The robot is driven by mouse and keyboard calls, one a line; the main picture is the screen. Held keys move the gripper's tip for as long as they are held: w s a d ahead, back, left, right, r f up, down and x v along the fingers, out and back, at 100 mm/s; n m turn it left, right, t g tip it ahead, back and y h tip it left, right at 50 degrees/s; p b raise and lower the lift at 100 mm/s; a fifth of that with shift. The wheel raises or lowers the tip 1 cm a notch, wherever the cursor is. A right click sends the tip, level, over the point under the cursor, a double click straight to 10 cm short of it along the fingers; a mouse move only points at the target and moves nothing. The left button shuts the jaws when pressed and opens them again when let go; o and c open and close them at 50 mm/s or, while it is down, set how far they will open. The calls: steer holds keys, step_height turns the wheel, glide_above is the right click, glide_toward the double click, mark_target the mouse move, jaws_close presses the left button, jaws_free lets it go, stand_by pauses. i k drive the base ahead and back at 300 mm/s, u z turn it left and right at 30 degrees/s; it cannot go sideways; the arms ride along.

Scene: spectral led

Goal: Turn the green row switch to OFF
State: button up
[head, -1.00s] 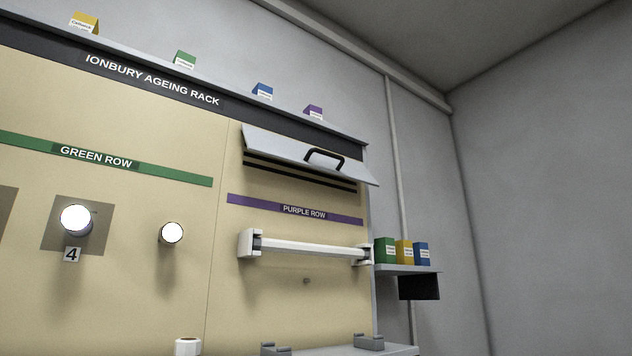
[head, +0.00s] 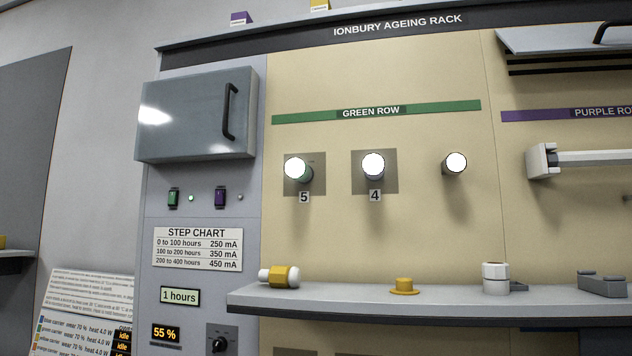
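The green row switch (head: 173,198) is a small green rocker on the grey panel at the left of the rack, below a grey cabinet door. A small lamp (head: 191,198) right beside it glows green. A purple switch (head: 221,198) sits to its right, with an unlit lamp (head: 240,198). The green row strip (head: 376,112) runs above two lit lamps in sockets marked 5 (head: 297,169) and 4 (head: 374,166), and a third lit round lamp (head: 456,162). The rocker's exact tilt is too small to tell. My gripper is not in view.
The grey cabinet door (head: 196,115) with a black handle juts out above the switches. A shelf (head: 430,299) sticks out lower right, bearing a yellow-banded bulb (head: 280,276), a yellow cap (head: 404,286) and a white part (head: 495,278). A black knob (head: 218,344) sits below.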

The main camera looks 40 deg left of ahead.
mark_target(172, 195)
steer(key=z, duration=0.6)
steer(key=i, duration=0.15)
steer(key=u, duration=2.85)
steer(key=k, duration=0.9)
steer(key=u, duration=0.2)
steer(key=i, duration=0.9)
steer(key=u, duration=0.15)
